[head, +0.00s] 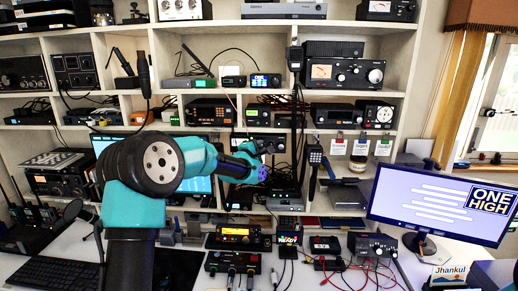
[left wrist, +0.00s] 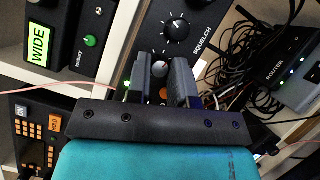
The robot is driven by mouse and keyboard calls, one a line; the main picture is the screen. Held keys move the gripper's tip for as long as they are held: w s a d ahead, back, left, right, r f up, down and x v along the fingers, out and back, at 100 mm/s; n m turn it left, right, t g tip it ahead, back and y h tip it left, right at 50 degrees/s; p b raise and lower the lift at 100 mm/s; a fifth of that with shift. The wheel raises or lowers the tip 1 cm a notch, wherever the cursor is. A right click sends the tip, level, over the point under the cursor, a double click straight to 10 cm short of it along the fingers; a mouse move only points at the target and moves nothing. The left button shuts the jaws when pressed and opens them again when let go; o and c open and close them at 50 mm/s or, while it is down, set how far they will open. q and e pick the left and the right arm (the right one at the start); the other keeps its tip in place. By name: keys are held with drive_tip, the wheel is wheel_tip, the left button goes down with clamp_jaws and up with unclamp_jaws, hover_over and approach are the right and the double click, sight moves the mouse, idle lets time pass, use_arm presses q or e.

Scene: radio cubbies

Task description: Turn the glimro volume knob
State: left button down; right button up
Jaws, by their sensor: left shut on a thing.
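My left gripper (head: 268,148) reaches the shelf wall near the middle of the head view, at a dark unit too small to make out there. In the left wrist view my left gripper (left wrist: 160,64) is shut on a small grey knob (left wrist: 160,69) on a black panel (left wrist: 212,14). A black knob (left wrist: 177,28) with a white pointer, beside the word SQUELCH, sits just above the fingers on the same panel. The held knob's label is hidden, and I cannot read the name glimro. My right gripper is not in view.
An orange button (left wrist: 164,93) shows between the fingers. A unit with a green WIDE label (left wrist: 40,46) stands left. A router (left wrist: 292,76) with black cables is close on the right. A thin pink wire (left wrist: 70,87) runs to the gripper's left. A monitor (head: 440,203) stands right.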

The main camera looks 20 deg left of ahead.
use_arm(q)
drive_tip(key=shift+r+m+g, duration=0.1)
drive_tip(key=shift+m+g, duration=0.55)
drive_tip(key=shift+m, duration=0.8)
drive_tip(key=shift+m+g, duration=0.65)
drive_tip(key=shift+m, duration=0.8)
drive_tip(key=shift+y, duration=0.3)
drive_tip(key=c, duration=1)
unclamp_jaws()
drive_tip(key=shift+s+r, duration=0.1)
drive_tip(key=s+r, duration=0.1)
drive_tip(key=s, duration=0.4)
drive_tip(key=s+a+r, duration=0.1)
drive_tip(key=s, duration=1.1)
drive_tip(key=shift+a+r, duration=0.25)
drive_tip(key=shift+r, duration=0.15)
